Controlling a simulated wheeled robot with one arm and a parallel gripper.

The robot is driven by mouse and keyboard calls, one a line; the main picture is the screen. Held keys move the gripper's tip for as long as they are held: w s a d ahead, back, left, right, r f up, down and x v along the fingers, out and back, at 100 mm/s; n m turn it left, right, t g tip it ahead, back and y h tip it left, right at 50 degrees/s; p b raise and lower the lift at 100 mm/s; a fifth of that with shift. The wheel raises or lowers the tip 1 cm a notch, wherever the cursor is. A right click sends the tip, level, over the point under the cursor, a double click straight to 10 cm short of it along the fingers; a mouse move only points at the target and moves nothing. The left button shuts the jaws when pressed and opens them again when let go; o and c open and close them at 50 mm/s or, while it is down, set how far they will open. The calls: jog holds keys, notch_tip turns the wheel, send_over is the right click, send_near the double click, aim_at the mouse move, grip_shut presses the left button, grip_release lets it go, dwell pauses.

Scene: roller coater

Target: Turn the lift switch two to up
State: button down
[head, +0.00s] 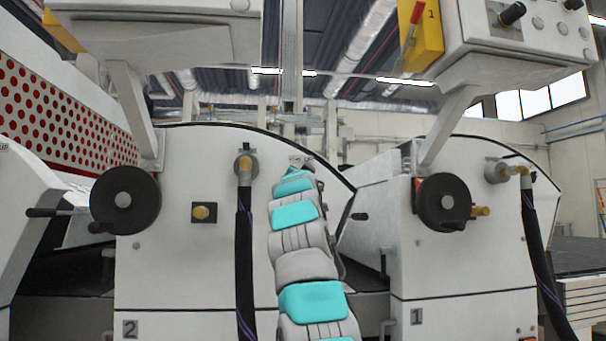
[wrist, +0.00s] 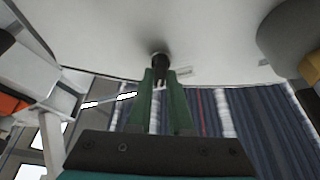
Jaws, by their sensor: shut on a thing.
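My gripper (wrist: 162,78) shows in the wrist view with its two green fingers closed on a small black switch knob (wrist: 159,60). The knob stands out from a white panel (wrist: 110,30), and the fingertips hide part of it. No label or up mark is readable beside the knob, so its setting cannot be told. In the head view my arm rises in the middle between machine two and machine one, and its own links hide the gripper and the held knob.
Machine two (head: 175,275), with a black handwheel (head: 107,205) and a dark hose (head: 245,265), stands left. Machine one (head: 460,275) stands right, with a handwheel (head: 438,200) and an overhead control box (head: 480,45). A dark rounded part (wrist: 285,40) is close on the wrist view's right.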

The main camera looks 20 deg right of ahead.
jog(key=shift+f, duration=0.2)
dwell(0.4)
jog(key=c, duration=0.8)
grip_release()
jog(key=shift+r, duration=0.1)
jog(key=b+v, duration=0.7)
jog(key=shift+s+a+b, duration=0.2)
jog(key=shift+s+b, duration=0.1)
jog(key=shift+b, duration=0.1)
